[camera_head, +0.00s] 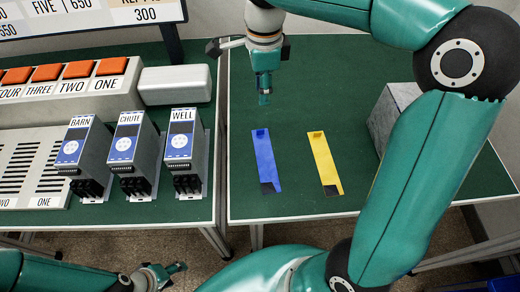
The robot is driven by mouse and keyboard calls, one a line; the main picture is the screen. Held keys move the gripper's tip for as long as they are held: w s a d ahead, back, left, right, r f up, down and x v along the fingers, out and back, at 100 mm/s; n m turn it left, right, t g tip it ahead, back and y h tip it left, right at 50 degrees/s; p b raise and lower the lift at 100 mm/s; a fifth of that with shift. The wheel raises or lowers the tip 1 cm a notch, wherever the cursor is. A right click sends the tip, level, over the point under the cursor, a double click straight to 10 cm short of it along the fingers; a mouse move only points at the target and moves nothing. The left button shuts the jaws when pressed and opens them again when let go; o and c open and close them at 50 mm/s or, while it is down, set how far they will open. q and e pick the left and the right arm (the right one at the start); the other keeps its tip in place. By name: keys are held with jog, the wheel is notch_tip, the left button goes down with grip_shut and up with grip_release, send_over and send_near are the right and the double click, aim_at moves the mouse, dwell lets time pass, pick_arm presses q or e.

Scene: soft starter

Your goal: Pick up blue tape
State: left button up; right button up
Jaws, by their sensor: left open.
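The blue tape (265,165) is a flat strip with dark ends, lying on the green top of the right-hand table. A yellow strip (325,165) lies to its right, apart from it. My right gripper (264,92) hangs above the table beyond the far end of the blue tape, not touching it. Nothing shows in its grasp, and its finger spread is unclear from this angle. My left gripper (172,272) is low in front of the left table, away from both strips. It is open and empty.
Three upright units labelled BARN (84,155), CHUTE (130,150) and WELL (181,148) stand on the left table. Orange buttons (77,71) and a white block (175,85) are behind them. A grey box (393,112) stands right of the yellow strip, partly behind my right arm. A gap separates the tables.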

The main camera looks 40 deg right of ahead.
send_over(261, 133)
jog(key=f, duration=0.9)
jog(key=shift+w+d+f, duration=0.15)
jog(key=shift+w+d, duration=0.1)
jog(key=shift+s+f, duration=0.1)
jog(key=shift+f, duration=0.25)
jog(key=shift+a+f, duration=0.15)
jog(key=shift+f, duration=1.05)
jog(key=shift+a+f, duration=0.1)
jog(key=shift+f, duration=1.05)
grip_shut()
